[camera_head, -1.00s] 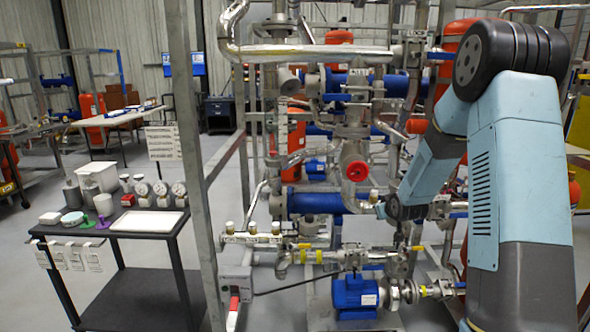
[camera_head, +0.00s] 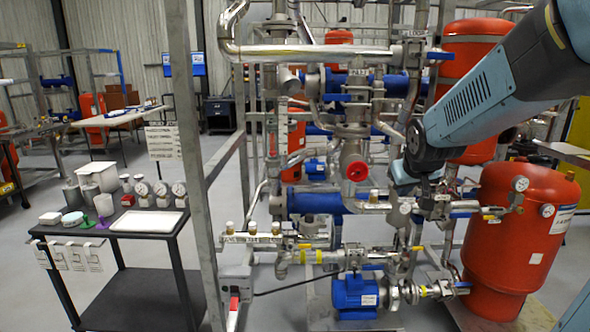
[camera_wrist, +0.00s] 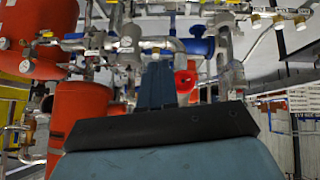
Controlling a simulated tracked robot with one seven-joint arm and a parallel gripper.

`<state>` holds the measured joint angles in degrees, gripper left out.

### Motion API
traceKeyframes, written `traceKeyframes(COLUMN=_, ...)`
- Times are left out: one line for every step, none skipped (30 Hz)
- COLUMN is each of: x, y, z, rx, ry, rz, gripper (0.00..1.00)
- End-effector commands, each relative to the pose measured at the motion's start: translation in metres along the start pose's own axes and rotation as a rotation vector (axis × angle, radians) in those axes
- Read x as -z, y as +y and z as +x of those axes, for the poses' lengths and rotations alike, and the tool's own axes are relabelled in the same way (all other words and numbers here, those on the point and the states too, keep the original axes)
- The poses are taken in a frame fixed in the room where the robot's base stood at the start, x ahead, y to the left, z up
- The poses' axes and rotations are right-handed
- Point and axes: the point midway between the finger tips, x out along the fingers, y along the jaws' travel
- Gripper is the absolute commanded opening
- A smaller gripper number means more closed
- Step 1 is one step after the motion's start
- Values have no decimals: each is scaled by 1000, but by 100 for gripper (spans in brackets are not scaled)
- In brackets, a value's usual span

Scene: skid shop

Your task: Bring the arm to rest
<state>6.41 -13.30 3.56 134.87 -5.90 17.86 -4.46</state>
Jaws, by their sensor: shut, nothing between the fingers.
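My gripper (camera_wrist: 158,68) shows in the wrist view as dark fingers held together above a black edge and my blue-grey hand. It is shut with nothing between the fingers. In the head view my arm reaches in from the upper right, and its wrist hangs before the pipework of the skid (camera_head: 352,150). The fingers are hidden or too small to make out there.
A large red tank (camera_head: 515,240) stands at the right below my arm. A blue pump (camera_head: 354,291) sits low on the skid. A steel post (camera_head: 190,150) rises left of the skid. A dark cart (camera_head: 145,225) with gauges and a white tray stands at left.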

Motion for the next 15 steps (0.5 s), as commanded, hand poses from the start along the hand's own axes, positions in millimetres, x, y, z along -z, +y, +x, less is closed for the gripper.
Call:
traceKeyframes(x=-6, y=-2, z=-16, rx=1, ry=-7, rz=8, gripper=0)
traceKeyframes(x=-11, y=-3, z=-25, rx=3, ry=-16, rz=14, gripper=0)
traceKeyframes(x=-18, y=-5, z=-35, rx=5, ry=-28, rz=22, gripper=0)
traceKeyframes(x=-23, y=-7, z=-43, rx=7, ry=-36, rz=29, gripper=0)
traceKeyframes(x=-28, y=-8, z=-51, rx=10, ry=-44, rz=35, gripper=0)
traceKeyframes(x=-35, y=-10, z=-61, rx=13, ry=-55, rz=43, gripper=0)
traceKeyframes(x=-41, y=-11, z=-69, rx=16, ry=-63, rz=49, gripper=0)
traceKeyframes(x=-47, y=-12, z=-76, rx=19, ry=-73, rz=54, gripper=0)
traceKeyframes(x=-55, y=-14, z=-86, rx=23, ry=-85, rz=62, gripper=0)
traceKeyframes(x=-61, y=-16, z=-93, rx=27, ry=-93, rz=68, gripper=0)
traceKeyframes(x=-66, y=-18, z=-100, rx=31, ry=-100, rz=73, gripper=0)
traceKeyframes(x=-75, y=-20, z=-110, rx=36, ry=-112, rz=81, gripper=0)
traceKeyframes(x=-82, y=-22, z=-116, rx=40, ry=-121, rz=87, gripper=0)
traceKeyframes(x=-88, y=-23, z=-123, rx=44, ry=-129, rz=93, gripper=0)
traceKeyframes(x=-96, y=-25, z=-132, rx=50, ry=-140, rz=100, gripper=0)
